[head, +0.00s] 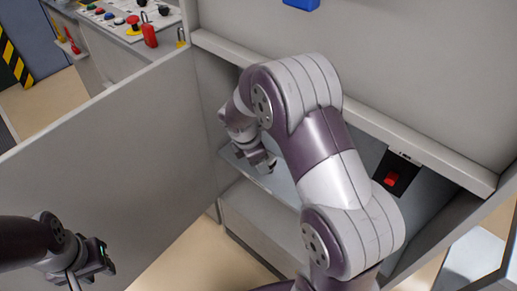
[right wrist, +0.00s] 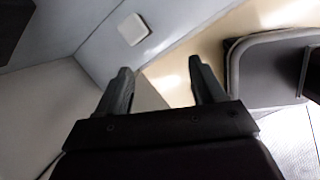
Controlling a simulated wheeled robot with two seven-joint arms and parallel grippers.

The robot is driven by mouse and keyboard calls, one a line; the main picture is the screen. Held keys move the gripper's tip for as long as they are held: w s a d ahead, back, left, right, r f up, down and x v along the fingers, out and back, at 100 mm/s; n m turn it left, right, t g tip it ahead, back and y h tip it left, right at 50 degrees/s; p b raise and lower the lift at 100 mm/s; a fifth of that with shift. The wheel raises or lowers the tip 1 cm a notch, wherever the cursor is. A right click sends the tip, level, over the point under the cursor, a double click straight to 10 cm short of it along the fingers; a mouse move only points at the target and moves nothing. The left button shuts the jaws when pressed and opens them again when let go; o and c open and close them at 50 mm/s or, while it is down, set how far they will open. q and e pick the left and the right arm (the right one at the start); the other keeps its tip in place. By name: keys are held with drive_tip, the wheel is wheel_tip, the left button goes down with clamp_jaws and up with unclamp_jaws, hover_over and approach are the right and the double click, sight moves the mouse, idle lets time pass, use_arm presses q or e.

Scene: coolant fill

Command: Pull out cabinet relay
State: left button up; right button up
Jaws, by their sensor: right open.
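An open grey cabinet (head: 235,205) stands in front of me. A black unit with a red part (head: 392,180) is mounted inside it at the right; I cannot tell whether this is the relay. My right arm reaches across the cabinet opening. My right gripper (head: 264,166) is inside, to the left of the black unit and apart from it. In the right wrist view its two fingers (right wrist: 158,75) are spread with nothing between them. My left gripper (head: 92,262) is at the lower left, in front of the cabinet door, and its fingers are hard to make out.
The open door (head: 120,150) borders the left side. A control panel with buttons (head: 125,15) and a red padlock (head: 150,35) is behind it. A blue item (head: 300,4) is at the top. A white square plate (right wrist: 132,28) shows beyond the right fingers.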

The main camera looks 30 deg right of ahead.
sight(268, 161)
drive_tip(key=w+d+f+n+b, duration=0.1)
drive_tip(key=f, duration=0.2)
drive_tip(key=w+d+f+n+b, duration=0.1)
drive_tip(key=d+f+n, duration=0.1)
drive_tip(key=f, duration=0.1)
drive_tip(key=w+d+f+n+b, duration=0.1)
drive_tip(key=w+d+f+n, duration=0.1)
drive_tip(key=f, duration=0.1)
drive_tip(key=shift+w+d+f+t+h, duration=0.1)
drive_tip(key=shift+d+f+t+h, duration=0.15)
drive_tip(key=shift+t+h, duration=0.05)
drive_tip(key=shift+w+d+f+b, duration=0.15)
drive_tip(key=shift+d+f+b, duration=0.15)
drive_tip(key=shift+f, duration=0.25)
